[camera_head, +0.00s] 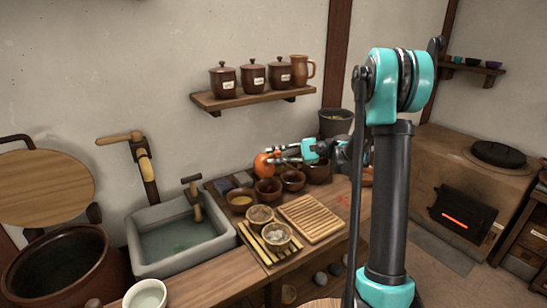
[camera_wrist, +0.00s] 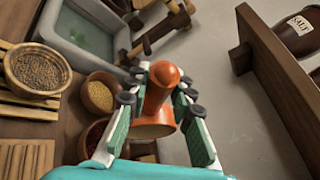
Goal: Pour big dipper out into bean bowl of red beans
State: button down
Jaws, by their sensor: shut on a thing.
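The big dipper, a glossy orange gourd-like vessel, is in my gripper (camera_head: 277,157). In the head view the dipper (camera_head: 264,164) hangs above the back of the counter, over the row of small brown bowls. In the wrist view the dipper (camera_wrist: 157,102) sits between the fingers of my gripper (camera_wrist: 160,110), which is shut on it. Its contents are hidden. The bean bowl of red beans (camera_head: 267,187) stands just below the dipper, apart from it. In the wrist view the bean bowl (camera_wrist: 91,140) shows partly behind a finger, with dark red inside.
A bowl of yellow grain (camera_head: 240,200) stands left of the bean bowl, and another brown bowl (camera_head: 292,180) stands right. Two bowls rest on a slatted rack in front, beside a slatted board (camera_head: 311,218). A stone sink (camera_head: 181,236) lies left. A jar shelf (camera_head: 252,99) hangs above.

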jog(key=shift+w+d+r+m+y, duration=0.1)
jog(key=shift+w+d+m+y, duration=0.15)
jog(key=shift+d+y, duration=0.3)
jog(key=shift+w+d+r+m+y, duration=0.1)
jog(key=shift+w+d+m+y, duration=0.15)
jog(key=shift+d+y, duration=0.3)
dwell(0.6)
dwell(0.8)
